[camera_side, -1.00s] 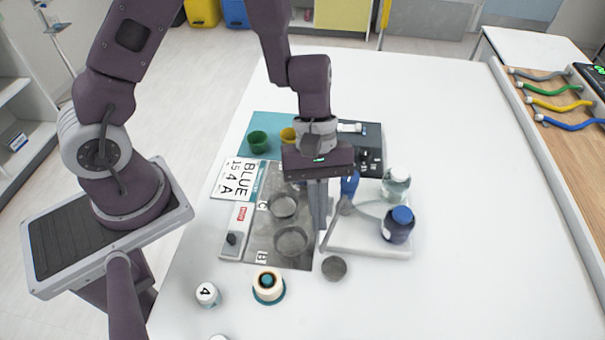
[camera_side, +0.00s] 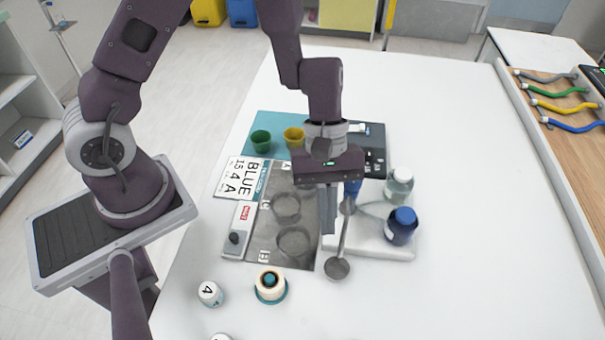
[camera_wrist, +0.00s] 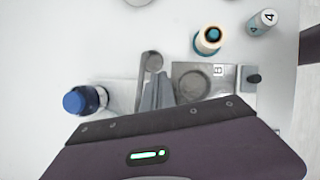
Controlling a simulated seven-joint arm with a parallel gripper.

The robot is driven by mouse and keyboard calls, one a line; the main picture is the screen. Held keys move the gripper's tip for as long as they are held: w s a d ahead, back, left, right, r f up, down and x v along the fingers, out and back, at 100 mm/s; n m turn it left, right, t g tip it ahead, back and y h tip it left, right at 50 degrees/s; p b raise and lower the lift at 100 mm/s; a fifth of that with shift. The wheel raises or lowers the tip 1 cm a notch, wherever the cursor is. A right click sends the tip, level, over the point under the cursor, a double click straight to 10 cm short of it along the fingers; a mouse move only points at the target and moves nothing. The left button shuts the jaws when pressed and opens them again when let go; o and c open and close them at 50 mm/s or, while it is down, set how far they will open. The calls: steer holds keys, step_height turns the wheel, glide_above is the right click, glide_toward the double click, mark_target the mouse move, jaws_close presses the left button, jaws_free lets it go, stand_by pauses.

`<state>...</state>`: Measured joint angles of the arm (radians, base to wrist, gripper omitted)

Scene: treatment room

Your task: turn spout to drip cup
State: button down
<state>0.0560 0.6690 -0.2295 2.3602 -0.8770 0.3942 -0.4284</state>
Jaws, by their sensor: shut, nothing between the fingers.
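The metal spout (camera_side: 343,232) is a thin grey bar running from a pivot by the white base toward the camera. Its free end reaches the small round drip cup (camera_side: 337,269); the two overlap in the side view. In the wrist view the spout (camera_wrist: 142,82) and drip cup (camera_wrist: 152,61) also line up. My gripper (camera_side: 330,232) is shut and empty, its fingers pointing down just left of the spout. In the wrist view my fingertips (camera_wrist: 161,78) are beside the spout on its right. I cannot tell whether they touch it. My gripper hides part of the pivot area.
A metal plate (camera_side: 263,246) with round cups B (camera_side: 295,241) and C (camera_side: 286,206) lies to the left. Blue-capped jar (camera_side: 401,227) and clear jar (camera_side: 398,184) stand right. Cream-and-teal item (camera_side: 270,284) and vial "4" (camera_side: 210,293) stand in front.

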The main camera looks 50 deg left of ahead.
steer(key=s+a, duration=0.2)
steer(key=a, duration=0.1)
steer(key=shift+s+a, duration=0.15)
steer(key=shift+s, duration=0.2)
steer(key=s+a+r+m+t+y, duration=0.1)
steer(key=s+a+r+m+t, duration=0.1)
steer(key=r, duration=0.5)
steer(key=s+a+r+m+t+y, duration=0.2)
steer(key=a+r+m, duration=0.3)
steer(key=r, duration=0.3)
steer(key=s+a+r+m+t+y, duration=0.1)
steer(key=s+a+r+m+t, duration=0.2)
steer(key=r, duration=0.5)
steer(key=shift+s+a+m+t, duration=0.4)
steer(key=shift+a+m+t, duration=0.25)
steer(key=shift+m, duration=0.35)
